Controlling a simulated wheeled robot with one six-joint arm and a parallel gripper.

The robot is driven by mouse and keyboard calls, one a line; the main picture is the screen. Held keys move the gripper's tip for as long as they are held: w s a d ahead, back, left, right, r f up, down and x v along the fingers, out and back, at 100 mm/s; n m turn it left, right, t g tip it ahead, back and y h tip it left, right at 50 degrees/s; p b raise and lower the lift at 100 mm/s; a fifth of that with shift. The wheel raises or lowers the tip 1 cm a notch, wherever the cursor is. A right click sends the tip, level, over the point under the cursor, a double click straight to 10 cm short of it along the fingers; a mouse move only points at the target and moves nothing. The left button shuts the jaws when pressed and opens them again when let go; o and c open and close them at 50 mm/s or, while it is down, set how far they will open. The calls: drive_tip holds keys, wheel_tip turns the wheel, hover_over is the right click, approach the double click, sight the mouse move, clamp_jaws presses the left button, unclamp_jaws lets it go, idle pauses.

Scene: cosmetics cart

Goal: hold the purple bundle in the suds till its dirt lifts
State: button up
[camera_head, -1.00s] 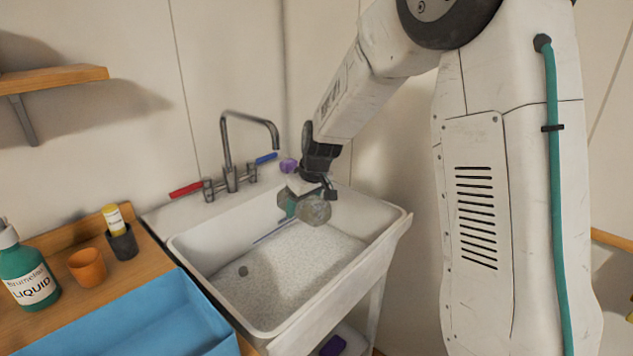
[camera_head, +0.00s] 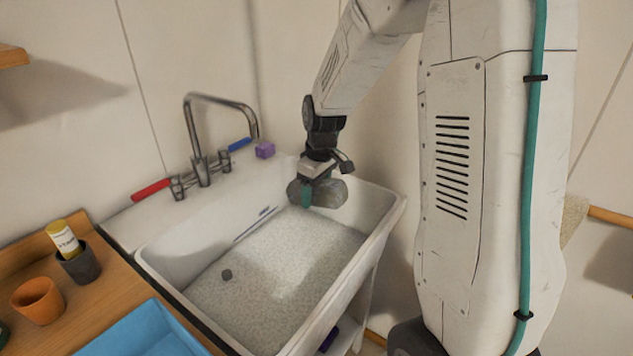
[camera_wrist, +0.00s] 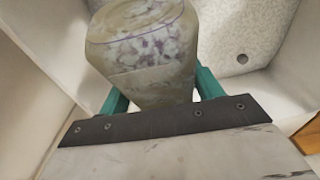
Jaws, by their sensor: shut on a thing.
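The bundle (camera_head: 328,192) looks grey-brown and dirty in the head view. In the wrist view the bundle (camera_wrist: 150,45) shows purple patches and a thin purple line through a murky grey-yellow coat. My gripper (camera_head: 306,194) is shut on it, with teal fingers on both sides of it in the wrist view (camera_wrist: 160,92). The bundle hangs over the back right part of the white sink (camera_head: 378,232) and looks to be above the suds (camera_head: 270,280), a pale speckled layer in the basin. Its underside is hidden from the wrist view.
A tap (camera_head: 200,140) with a red handle (camera_head: 151,190) and a blue handle (camera_head: 240,144) stands behind the sink. A purple block (camera_head: 265,150) sits on the back ledge. To the left are an orange cup (camera_head: 38,300), a dark cup (camera_head: 78,264) and a blue tray (camera_head: 140,335).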

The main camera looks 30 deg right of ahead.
wheel_tip(320, 180, down, 19)
drive_tip(key=shift+f, duration=0.55)
drive_tip(key=shift+c, duration=0.8)
drive_tip(key=shift+s+f, duration=0.1)
drive_tip(key=shift+f, duration=0.25)
drive_tip(key=shift+c, duration=1.2)
drive_tip(key=shift+d, duration=0.25)
drive_tip(key=shift+a, duration=0.25)
drive_tip(key=shift+w+d, duration=0.2)
drive_tip(key=shift+d, duration=0.2)
idle(3.4)
